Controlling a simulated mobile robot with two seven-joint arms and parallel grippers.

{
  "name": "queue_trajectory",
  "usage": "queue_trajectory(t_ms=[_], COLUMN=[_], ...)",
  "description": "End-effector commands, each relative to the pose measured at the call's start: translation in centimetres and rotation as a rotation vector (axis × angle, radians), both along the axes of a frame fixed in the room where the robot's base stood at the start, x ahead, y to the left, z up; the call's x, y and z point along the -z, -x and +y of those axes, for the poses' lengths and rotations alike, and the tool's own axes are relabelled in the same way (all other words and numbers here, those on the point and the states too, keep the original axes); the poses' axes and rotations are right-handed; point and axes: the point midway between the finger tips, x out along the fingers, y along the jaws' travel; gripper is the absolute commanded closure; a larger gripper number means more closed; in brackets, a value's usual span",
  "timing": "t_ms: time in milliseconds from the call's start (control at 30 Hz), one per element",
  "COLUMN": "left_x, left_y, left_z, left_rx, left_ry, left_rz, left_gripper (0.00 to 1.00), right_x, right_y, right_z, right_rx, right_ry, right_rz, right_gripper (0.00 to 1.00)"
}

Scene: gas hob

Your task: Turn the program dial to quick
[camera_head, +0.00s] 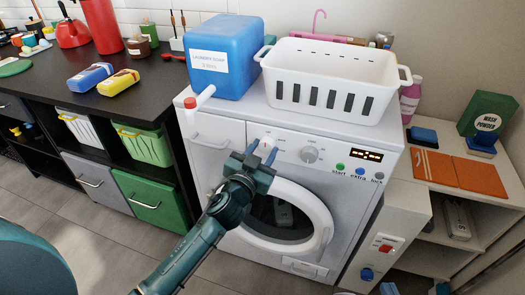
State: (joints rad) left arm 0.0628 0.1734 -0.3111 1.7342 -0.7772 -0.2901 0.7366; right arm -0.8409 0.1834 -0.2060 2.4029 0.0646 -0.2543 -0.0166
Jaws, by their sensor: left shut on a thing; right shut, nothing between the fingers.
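The white front-loading washing machine (218,160) stands in the middle, with a control panel along its upper front. My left gripper (263,149) is at the left part of this panel, its two fingers on either side of a pale dial (267,142). It is shut on this dial, which is mostly hidden by the fingers. A second round grey-white dial (310,155) sits to the right, untouched. Dial markings are too small to read, so I cannot tell which setting either points to. My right gripper is not in view.
Start, extra and lock buttons (360,172) and a lit display (366,155) sit right of the dials. A blue laundry container (222,60) and a white basket (335,75) stand on top. The round door (313,205) is below the panel.

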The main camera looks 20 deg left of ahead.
Motion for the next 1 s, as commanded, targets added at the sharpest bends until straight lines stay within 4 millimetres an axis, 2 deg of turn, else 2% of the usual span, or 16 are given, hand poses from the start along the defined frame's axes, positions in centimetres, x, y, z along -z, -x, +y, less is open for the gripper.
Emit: queue_trajectory(t_ms=[367,600,1000], left_x=[-0.2,-0.3,-0.3], left_y=[0.0,0.0,0.0], left_z=[0.0,-0.1,-0.1], left_rx=[0.001,0.002,0.002], left_ry=[-0.189,-0.411,-0.771], left_rz=[-0.006,-0.014,-0.026], left_gripper=[0.86,0.86,0.86], right_x=[-1.2,-0.2,-0.1], right_y=[0.1,0.3,-0.4], right_z=[-0.4,-0.1,0.7], right_rx=[0.013,0.006,-0.001], right_ry=[-0.013,-0.012,-0.028], right_rz=[-0.006,0.054,0.086], right_gripper=[1.00,1.00,1.00])
